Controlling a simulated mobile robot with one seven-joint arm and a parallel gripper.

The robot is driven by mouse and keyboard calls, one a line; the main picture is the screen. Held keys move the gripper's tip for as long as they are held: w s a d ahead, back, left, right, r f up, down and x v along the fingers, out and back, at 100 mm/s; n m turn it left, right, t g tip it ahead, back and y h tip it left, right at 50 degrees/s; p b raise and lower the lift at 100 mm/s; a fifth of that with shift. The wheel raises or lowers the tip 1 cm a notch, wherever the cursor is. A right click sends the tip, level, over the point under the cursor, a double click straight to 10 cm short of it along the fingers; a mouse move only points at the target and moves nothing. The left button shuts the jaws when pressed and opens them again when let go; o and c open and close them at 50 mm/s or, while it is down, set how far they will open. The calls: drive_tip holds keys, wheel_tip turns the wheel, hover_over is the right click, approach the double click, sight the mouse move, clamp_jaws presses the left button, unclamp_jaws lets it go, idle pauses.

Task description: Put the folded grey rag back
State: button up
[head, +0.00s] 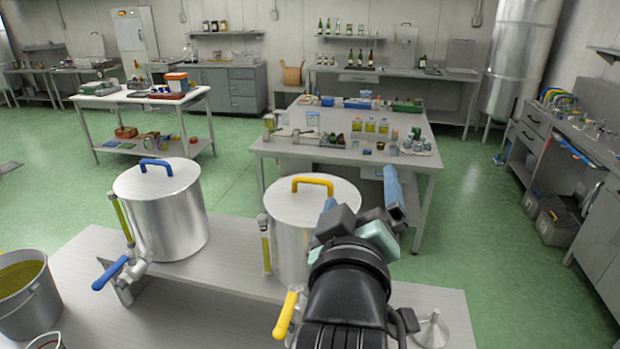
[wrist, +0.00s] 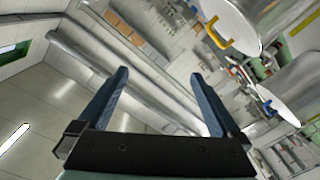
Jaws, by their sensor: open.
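I cannot make out a folded grey rag in either view. My gripper (head: 364,198) is raised over the right part of the near bench, in front of the pot with the yellow handle. Its two blue fingers stand apart, and in the wrist view the gripper (wrist: 160,76) is open with nothing between the fingers. The wrist view is tilted and looks across the hall towards walls and pipes. My arm hides part of the near bench and of the yellow-handled pot.
A blue-handled pot (head: 163,212) and a yellow-handled pot (head: 300,225) stand on the near bench (head: 235,262). A bucket (head: 27,295) is at lower left, a funnel (head: 432,330) at lower right. A crowded table (head: 430,160) stands behind. Green floor (head: 490,235) is clear at right.

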drive_tip(key=s+a+r+m+t+y, duration=0.1)
drive_tip(key=s+r+t, duration=0.4)
drive_tip(key=r, duration=0.8)
drive_tip(key=s+a+r+m+t+y, duration=0.2)
drive_tip(key=s+a+r+m+t, duration=0.2)
drive_tip(key=s+r, duration=0.5)
wheel_tip(320, 180, up, 4)
drive_tip(key=shift+s+a+f+t+y, duration=0.15)
drive_tip(key=shift+a+t+y, duration=0.15)
drive_tip(key=shift+a+t, duration=0.45)
